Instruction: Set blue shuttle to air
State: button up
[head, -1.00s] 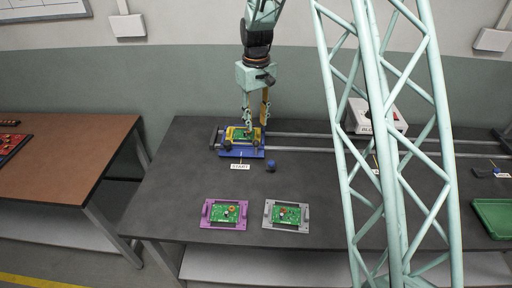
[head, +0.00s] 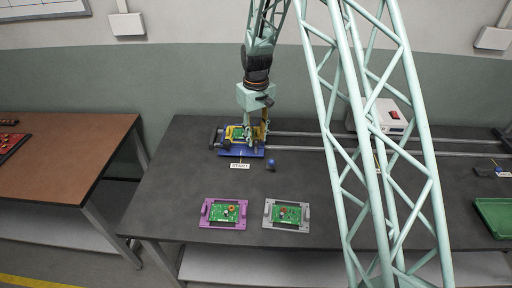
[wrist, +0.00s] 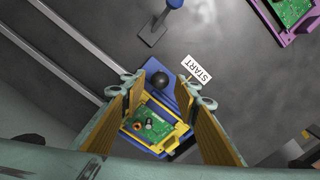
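The blue shuttle (head: 254,154) sits at the left end of the rails beside a START label (head: 240,166). It bears a yellow carrier (wrist: 177,139) with a green circuit board (wrist: 152,125). In the wrist view a black ball knob (wrist: 160,80) shows at the shuttle's edge. My gripper (wrist: 160,92) is open, its fingers spread above or on either side of the carrier. I cannot tell whether they touch it. A small blue-topped control (head: 271,165) stands on the table just right of the shuttle; it also shows in the wrist view (wrist: 174,4).
A purple carrier (head: 207,213) and a grey carrier (head: 269,216), each with a green board, lie at the table's front. Two rails (head: 310,147) run right, past a white box (head: 390,115). A green tray (head: 490,208) is at the far right. The middle of the table is clear.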

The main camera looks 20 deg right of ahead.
aim_at(256, 145)
jog(key=shift+f+b, duration=0.3)
jog(key=shift+f, duration=2.2)
jog(key=shift+c, duration=0.5)
grip_shut()
jog(key=shift+d, duration=0.1)
